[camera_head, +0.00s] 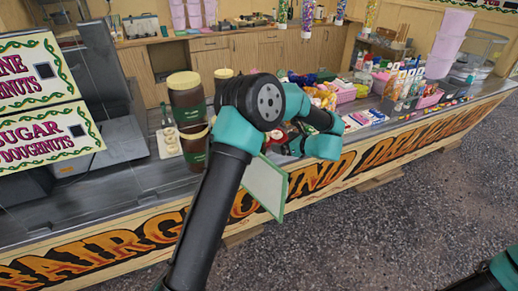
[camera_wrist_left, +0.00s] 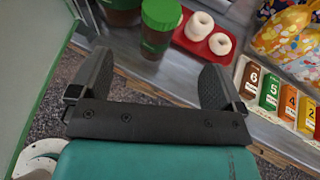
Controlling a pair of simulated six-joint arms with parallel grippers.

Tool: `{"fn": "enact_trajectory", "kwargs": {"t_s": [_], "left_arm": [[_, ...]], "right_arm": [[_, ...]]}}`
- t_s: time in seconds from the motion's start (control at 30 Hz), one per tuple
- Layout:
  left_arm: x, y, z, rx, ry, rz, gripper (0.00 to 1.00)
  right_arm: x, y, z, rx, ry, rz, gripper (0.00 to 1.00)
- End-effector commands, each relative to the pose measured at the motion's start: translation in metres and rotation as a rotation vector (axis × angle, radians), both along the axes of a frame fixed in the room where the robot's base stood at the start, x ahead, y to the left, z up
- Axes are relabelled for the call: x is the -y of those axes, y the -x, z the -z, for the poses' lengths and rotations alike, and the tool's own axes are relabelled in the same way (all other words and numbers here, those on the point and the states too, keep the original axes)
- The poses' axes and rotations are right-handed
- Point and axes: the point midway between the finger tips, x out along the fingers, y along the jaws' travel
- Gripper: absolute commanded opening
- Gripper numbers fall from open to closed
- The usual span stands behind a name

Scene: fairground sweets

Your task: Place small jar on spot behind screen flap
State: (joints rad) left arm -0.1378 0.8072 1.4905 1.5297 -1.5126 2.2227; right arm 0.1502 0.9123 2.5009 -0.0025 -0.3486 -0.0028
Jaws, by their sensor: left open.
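A small brown jar with a green lid (camera_wrist_left: 158,28) stands on the grey counter in the left wrist view. My left gripper (camera_wrist_left: 155,65) is open and empty, with its fingers pointing toward the jar and apart from it. In the head view my own arm hides most of that gripper, and I cannot pick out the small jar. The screen flap, a pale panel with a green frame (camera_head: 265,187), stands at the counter's front edge. A green panel (camera_wrist_left: 28,70), likely the same flap, fills the wrist view's left side. I cannot make out the spot behind it.
Larger brown jars (camera_head: 187,98) stand stacked left of my arm. A red tray with white doughnuts (camera_wrist_left: 206,34) lies right of the small jar. Numbered coloured boxes (camera_wrist_left: 270,92) and patterned bags (camera_wrist_left: 285,28) crowd farther right. A doughnut sign (camera_head: 42,140) stands at left.

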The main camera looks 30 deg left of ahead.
Motion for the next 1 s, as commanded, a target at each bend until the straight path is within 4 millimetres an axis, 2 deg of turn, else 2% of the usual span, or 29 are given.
{"fn": "enact_trajectory", "kwargs": {"t_s": [0.2, 0.5, 1.0], "left_arm": [[-0.036, -0.008, 0.014, -0.001, 0.000, -0.003, 0.95], [-0.078, -0.018, 0.029, 0.001, 0.000, -0.001, 0.95], [-0.087, -0.020, 0.033, 0.000, 0.000, 0.000, 0.95]], "right_arm": [[0.000, 0.000, 0.000, 0.000, 0.000, 0.000, 0.96], [0.000, 0.000, 0.000, 0.000, 0.000, 0.000, 0.96], [0.000, 0.000, 0.000, 0.000, 0.000, 0.000, 0.96]]}}
